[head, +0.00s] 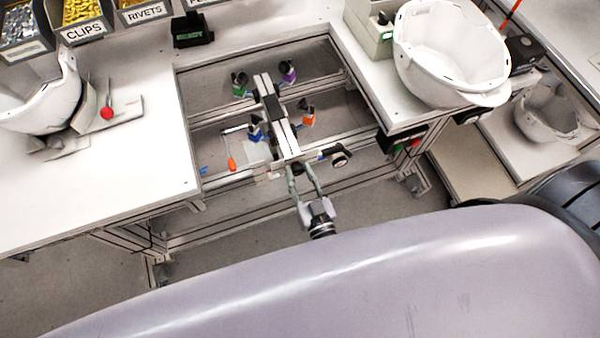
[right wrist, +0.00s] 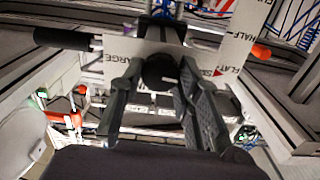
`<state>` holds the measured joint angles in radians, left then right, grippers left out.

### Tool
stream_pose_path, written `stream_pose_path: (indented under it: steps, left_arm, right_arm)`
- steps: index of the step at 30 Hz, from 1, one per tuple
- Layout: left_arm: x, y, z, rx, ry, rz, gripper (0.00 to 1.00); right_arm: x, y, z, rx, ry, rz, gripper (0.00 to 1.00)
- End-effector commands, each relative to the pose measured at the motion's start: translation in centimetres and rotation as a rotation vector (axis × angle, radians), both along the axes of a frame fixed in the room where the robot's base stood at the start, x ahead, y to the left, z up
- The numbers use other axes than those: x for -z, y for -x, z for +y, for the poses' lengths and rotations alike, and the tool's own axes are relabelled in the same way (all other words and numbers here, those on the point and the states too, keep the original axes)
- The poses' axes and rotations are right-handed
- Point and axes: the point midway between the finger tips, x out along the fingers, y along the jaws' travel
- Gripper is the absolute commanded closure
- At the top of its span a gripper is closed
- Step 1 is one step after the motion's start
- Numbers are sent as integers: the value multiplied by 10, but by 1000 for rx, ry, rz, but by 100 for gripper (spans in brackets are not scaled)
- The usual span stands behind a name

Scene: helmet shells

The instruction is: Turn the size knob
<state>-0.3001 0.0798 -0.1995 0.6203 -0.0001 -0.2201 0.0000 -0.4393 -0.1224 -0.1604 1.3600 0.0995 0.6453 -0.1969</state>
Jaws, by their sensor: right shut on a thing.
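The size knob (right wrist: 159,71) is a dark round knob in the right wrist view, in front of a pale plate (right wrist: 115,52) with partly hidden lettering, including "LARGE". My right gripper (right wrist: 160,80) has its two fingers on either side of the knob and is shut on it. In the head view, my right gripper (head: 299,168) reaches the near end of the fixture (head: 277,115) in the table's opening. My left gripper is not in view.
Green (head: 240,87), purple (head: 288,73), blue (head: 254,130) and orange (head: 307,115) parts sit around the fixture. A black handle (head: 340,155) is close right of my gripper, an orange-handled lever (head: 231,163) to its left. A white helmet shell (head: 452,50) stands on the right table.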

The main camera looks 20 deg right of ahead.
Motion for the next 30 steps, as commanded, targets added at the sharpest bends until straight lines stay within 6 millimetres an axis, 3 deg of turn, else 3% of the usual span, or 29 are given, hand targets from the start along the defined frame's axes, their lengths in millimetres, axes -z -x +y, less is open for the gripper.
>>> stream_pose_path:
  steps: [13, 14, 22, 30]
  left_arm:
    - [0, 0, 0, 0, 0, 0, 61]
    - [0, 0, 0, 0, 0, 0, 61]
    - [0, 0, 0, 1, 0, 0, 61]
    - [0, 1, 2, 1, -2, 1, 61]
  right_arm:
    - [1, 1, 0, -1, 8, 4, 97]
    - [1, 1, 0, -1, 8, 4, 67]
    - [1, 0, 0, 0, 7, 2, 49]
    - [0, 0, 0, 0, 7, 1, 49]
